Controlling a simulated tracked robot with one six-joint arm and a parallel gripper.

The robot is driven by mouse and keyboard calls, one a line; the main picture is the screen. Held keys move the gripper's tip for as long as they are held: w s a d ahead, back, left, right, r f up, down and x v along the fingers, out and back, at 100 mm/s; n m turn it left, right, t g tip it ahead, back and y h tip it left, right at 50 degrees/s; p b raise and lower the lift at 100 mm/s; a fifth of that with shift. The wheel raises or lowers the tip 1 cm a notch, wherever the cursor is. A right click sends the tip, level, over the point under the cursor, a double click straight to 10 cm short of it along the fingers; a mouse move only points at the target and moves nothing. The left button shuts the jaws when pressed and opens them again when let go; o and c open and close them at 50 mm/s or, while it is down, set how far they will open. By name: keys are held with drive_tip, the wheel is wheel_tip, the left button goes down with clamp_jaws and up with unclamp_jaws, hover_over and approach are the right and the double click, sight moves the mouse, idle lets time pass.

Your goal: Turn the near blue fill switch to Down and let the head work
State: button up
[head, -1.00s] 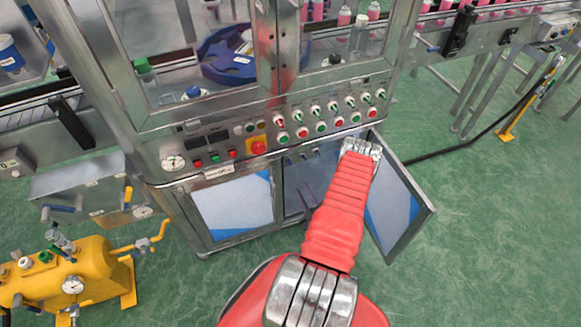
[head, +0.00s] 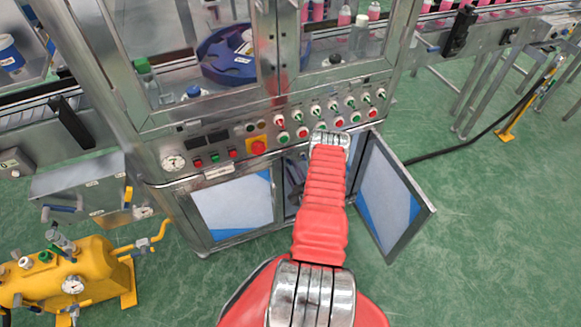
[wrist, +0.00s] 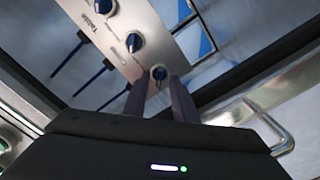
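In the wrist view, a pale panel (wrist: 118,32) carries a row of blue rotary switches. One blue switch (wrist: 158,72) lies just beyond and between my fingertips. A second blue switch (wrist: 134,41) and a third (wrist: 103,6) sit farther up the panel. My gripper (wrist: 159,82) is open, its two dark fingers apart with a gap on each side of the nearest switch; I cannot tell whether they touch it. The switch's setting is too small to read. In the head view, my arm reaches to the open cabinet and hides my gripper and the switches.
The open cabinet door (head: 388,200) stands right of my arm. Above is a control strip with a red emergency button (head: 258,147) and several red and green buttons. A metal handle (wrist: 276,130) and dark edges lie close in the wrist view. A yellow tank (head: 70,272) stands left.

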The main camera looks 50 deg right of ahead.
drive_tip(key=shift+x, duration=0.9)
clamp_jaws()
